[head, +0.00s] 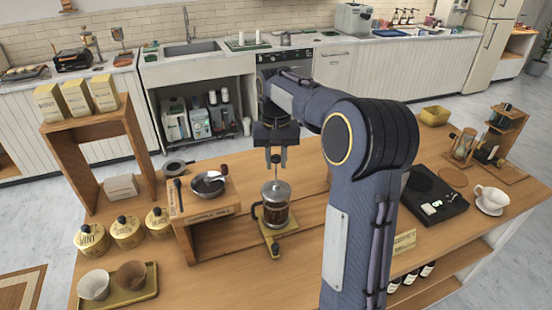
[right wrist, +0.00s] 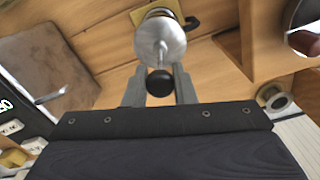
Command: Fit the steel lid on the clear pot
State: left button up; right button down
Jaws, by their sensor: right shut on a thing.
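The clear pot (head: 275,211) stands upright on a small yellow mat (head: 284,231), with dark brown content and a black handle on its left. The steel lid (head: 275,188), a shiny dome with a thin rod, is at the pot's top rim. I cannot tell whether it is fully seated. My right gripper (head: 276,161) is straight above the pot, shut on the black knob at the top of the lid's rod. In the right wrist view the knob (right wrist: 159,83) sits between the fingers, with the dome beyond it hiding most of the pot. My left gripper is not in view.
Left of the pot is a wooden stand (head: 209,210) with a steel pan (head: 208,184). Yellow canisters (head: 126,233) and a tray with cups (head: 140,296) are farther left. A black scale (head: 436,199) and a white cup (head: 490,197) are right, beyond my arm.

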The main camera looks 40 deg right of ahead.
jog(key=shift+f+b, duration=0.3)
jog(key=shift+f, duration=0.25)
jog(key=c, duration=1.5)
grip_release()
jog(key=shift+r, duration=0.1)
notch_tip(320, 180, up, 6)
jog(key=p, duration=0.5)
jog(key=shift+f, duration=0.25)
jog(key=shift+r, duration=2.7)
jog(key=shift+s+a+f, duration=0.1)
jog(key=shift+s+a, duration=0.05)
jog(key=shift+s, duration=0.15)
jog(key=s+a+f+n+t+y+b, duration=0.1)
jog(key=s+a+f+t, duration=0.1)
jog(key=s+a+f, duration=0.2)
jog(key=s+a+f+n+t+y+b, duration=0.1)
jog(key=s+a+f, duration=0.3)
jog(key=s+a, duration=0.4)
jog(key=s+a+f+n+t+y+b, duration=0.1)
jog(key=s+a+f+n+t+b, duration=0.1)
jog(key=s+a, duration=0.5)
jog(key=shift+s+f+n+t+y, duration=0.15)
jog(key=shift+s+f, duration=0.3)
jog(key=shift+s, duration=0.25)
jog(key=shift+s+f+n+t+y, duration=0.1)
jog(key=shift+s+f+n, duration=0.1)
jog(key=shift+s+f, duration=0.4)
jog(key=shift+s+f+n+t+y, duration=0.15)
jog(key=shift+s+f, duration=0.15)
jog(key=shift+s, duration=0.55)
